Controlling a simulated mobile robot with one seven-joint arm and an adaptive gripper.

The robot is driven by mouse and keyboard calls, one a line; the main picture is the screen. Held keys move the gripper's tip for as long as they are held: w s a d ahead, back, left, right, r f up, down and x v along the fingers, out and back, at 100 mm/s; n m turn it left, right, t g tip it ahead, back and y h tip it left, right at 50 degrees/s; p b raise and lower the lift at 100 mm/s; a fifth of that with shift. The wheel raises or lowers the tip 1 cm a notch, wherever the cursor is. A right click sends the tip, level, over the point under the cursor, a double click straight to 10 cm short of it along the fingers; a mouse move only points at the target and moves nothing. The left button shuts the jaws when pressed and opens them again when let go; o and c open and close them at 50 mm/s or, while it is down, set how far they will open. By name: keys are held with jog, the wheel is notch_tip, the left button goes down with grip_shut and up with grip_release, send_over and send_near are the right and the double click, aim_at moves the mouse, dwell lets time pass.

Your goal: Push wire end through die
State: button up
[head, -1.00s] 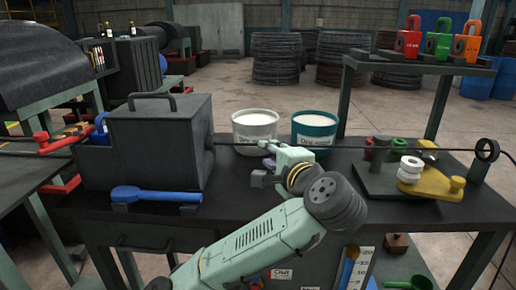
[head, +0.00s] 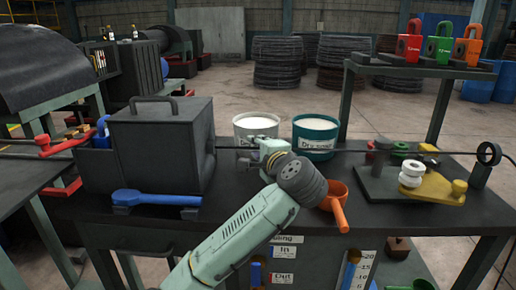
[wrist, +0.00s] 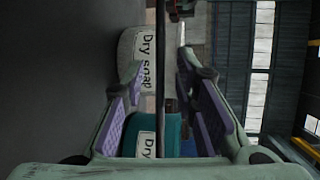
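The dark wire (head: 400,151) runs level across the bench from the ring guide (head: 488,153) at the right, past the rollers (head: 411,172), to the right side of the black die box (head: 160,150). Its end and the die opening are hidden in or at the box. My gripper (head: 250,152) is at the wire, right of the box and in front of the white tub. In the wrist view the wire (wrist: 160,60) passes between its two purple-padded fingers (wrist: 164,95). The fingers stand apart, with gaps visible on both sides of the wire.
A white tub (head: 255,125) and a teal tub (head: 316,135) of dry soap stand behind the wire. A blue-handled tool (head: 155,196) lies before the box. An orange scoop (head: 336,203) is beside my arm. Colored padlock-like blocks (head: 439,43) sit on the right shelf.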

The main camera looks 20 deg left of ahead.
grip_shut()
dwell(0.7)
